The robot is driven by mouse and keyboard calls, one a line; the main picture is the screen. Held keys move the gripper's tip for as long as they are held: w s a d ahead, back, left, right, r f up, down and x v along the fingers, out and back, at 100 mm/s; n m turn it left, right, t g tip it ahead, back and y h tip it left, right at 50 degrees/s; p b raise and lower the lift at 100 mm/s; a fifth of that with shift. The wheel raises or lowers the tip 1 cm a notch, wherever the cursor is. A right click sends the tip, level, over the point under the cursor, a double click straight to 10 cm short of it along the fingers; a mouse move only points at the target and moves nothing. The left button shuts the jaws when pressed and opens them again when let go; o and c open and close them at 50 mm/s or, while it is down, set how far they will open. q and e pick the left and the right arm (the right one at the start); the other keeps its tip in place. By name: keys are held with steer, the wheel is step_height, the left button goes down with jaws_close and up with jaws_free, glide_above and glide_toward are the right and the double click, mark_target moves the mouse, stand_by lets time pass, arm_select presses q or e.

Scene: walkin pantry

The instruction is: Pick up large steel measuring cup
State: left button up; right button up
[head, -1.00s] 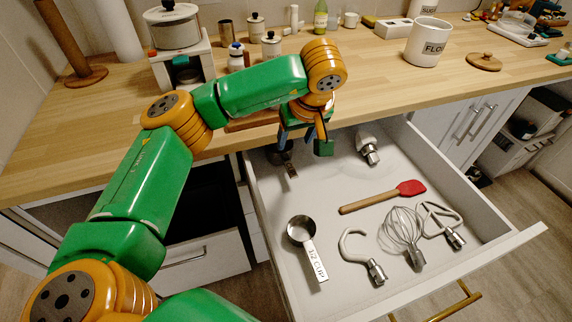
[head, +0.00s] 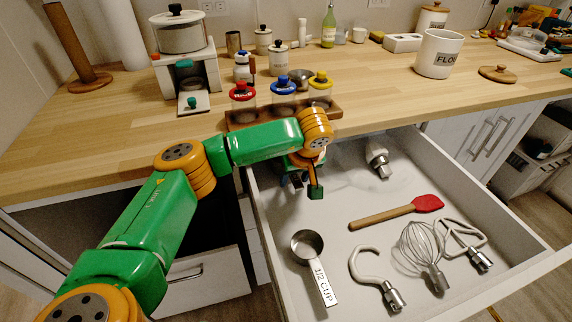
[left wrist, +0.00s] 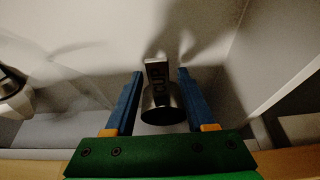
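A steel measuring cup (head: 307,243) marked "1/2 CUP" lies in the front left of the open drawer in the head view. Another steel cup (left wrist: 162,104), its handle marked "CUP", shows between my left fingers in the left wrist view. Its size marking cannot be read, and it is mostly hidden by my gripper in the head view. My left gripper (head: 305,186) is low at the drawer's back left, pointing down. In the left wrist view its blue fingers (left wrist: 160,80) stand apart on either side of that cup; no firm contact shows. My right gripper is out of view.
The drawer (head: 345,238) also holds a red spatula (head: 397,211), a whisk (head: 422,252), a dough hook (head: 376,276), a flat beater (head: 462,242) and a metal attachment (head: 378,160). Jars with coloured lids stand in a wooden rack (head: 325,118) behind my arm.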

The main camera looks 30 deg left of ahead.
arm_select(q)
jaws_close()
